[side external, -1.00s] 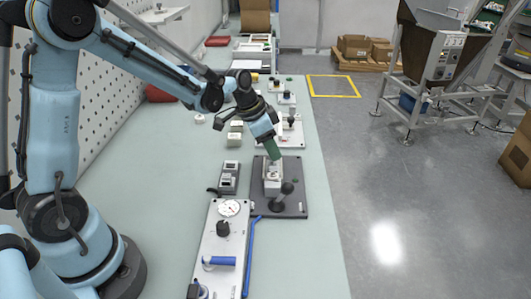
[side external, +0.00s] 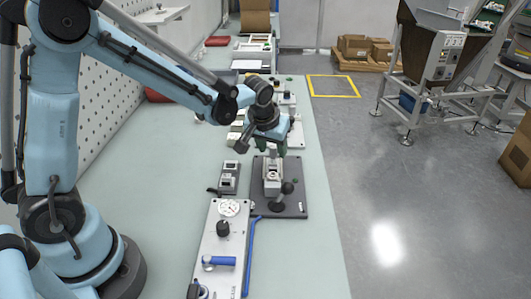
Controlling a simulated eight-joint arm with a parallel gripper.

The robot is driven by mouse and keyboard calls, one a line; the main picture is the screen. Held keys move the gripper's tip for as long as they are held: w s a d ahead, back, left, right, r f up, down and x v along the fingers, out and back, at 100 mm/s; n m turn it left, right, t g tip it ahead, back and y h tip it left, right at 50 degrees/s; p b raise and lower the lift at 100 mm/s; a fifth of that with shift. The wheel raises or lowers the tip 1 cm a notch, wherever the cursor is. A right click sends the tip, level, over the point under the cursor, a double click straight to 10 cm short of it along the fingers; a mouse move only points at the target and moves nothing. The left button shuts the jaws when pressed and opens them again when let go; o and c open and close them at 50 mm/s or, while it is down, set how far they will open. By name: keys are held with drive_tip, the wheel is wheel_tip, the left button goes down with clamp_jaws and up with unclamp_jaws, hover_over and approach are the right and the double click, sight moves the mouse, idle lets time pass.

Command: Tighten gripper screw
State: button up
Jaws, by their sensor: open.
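My gripper (side external: 271,149) has dark green fingers and points down, open, with nothing seen between them. It is just above and behind a small light grey block fixture (side external: 272,185) on a dark base plate (side external: 294,207). In the picture the fingers overlap the fixture's back end, and I cannot tell whether they touch it. A dark knob on a lever (side external: 287,188) stands at the fixture's front right. The screw is too small to make out.
A light panel with a round gauge (side external: 229,208) and a blue handle (side external: 219,261) lies in front. A small grey switch box (side external: 229,177) sits left of the base plate. Other stations line the bench behind. The bench (side external: 140,195) is clear at left.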

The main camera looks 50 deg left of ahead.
drive_tip(key=n, duration=0.2)
drive_tip(key=n+y, duration=0.1)
drive_tip(key=n, duration=0.1)
drive_tip(key=shift+w+d+g+y, duration=0.1)
drive_tip(key=shift+d+g+y, duration=0.05)
drive_tip(key=shift+g+y, duration=0.2)
drive_tip(key=n+g, duration=0.1)
drive_tip(key=n, duration=0.1)
drive_tip(key=n+y, duration=0.1)
drive_tip(key=n, duration=0.2)
drive_tip(key=shift+w+n+g, duration=0.15)
drive_tip(key=shift+n+g, duration=0.15)
drive_tip(key=shift+g, duration=0.05)
drive_tip(key=s+v, duration=0.1)
drive_tip(key=v, duration=1.1)
drive_tip(key=s+a+f+m+t+h, duration=0.2)
drive_tip(key=s+a+m+t+h, duration=0.1)
drive_tip(key=s+m, duration=1.1)
drive_tip(key=shift+t+h, duration=0.65)
drive_tip(key=shift+t, duration=0.55)
drive_tip(key=shift+f, duration=0.15)
